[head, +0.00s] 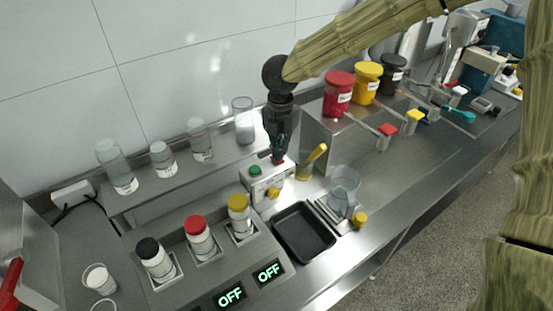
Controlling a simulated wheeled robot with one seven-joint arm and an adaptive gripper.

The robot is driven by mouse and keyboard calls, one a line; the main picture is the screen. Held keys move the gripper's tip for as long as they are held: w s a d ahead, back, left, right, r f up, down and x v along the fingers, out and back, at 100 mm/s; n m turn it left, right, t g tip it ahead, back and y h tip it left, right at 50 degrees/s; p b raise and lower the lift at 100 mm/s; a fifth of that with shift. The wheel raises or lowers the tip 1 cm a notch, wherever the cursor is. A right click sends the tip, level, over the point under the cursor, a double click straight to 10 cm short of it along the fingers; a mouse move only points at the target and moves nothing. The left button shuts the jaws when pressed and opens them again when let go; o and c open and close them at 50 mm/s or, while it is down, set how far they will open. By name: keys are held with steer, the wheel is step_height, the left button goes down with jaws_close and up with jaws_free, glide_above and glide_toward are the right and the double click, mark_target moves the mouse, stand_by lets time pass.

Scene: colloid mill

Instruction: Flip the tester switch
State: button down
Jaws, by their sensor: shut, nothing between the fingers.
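A small light metal box (268,187) stands on the bench at the centre, with a green button (255,171) and a red button (278,160) on top. It may be the tester; no label on it can be read. My gripper (276,156) is shut and empty, pointing down at the red button. The fingertips overlap the button in the view, so I cannot tell whether they touch it. A grey console (190,281) at the lower left holds three capped bottles and shows two lit displays (269,271) reading OFF.
A black tray (303,232) lies in front of the box, with a glass beaker (343,186) to its right. A yellow-handled tool (313,160) leans close beside my gripper. Glass jars (200,140) stand on the shelf behind. Red, yellow and black containers (339,93) stand to the right.

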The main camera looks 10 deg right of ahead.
steer(key=shift+f+b, duration=0.4)
steer(key=shift+f, duration=0.7)
stand_by(0.8)
steer(key=shift+s+r, duration=0.1)
steer(key=shift+r, duration=0.05)
steer(key=shift+r+p, duration=3.15)
steer(key=shift+r, duration=0.3)
steer(key=shift+f, duration=0.1)
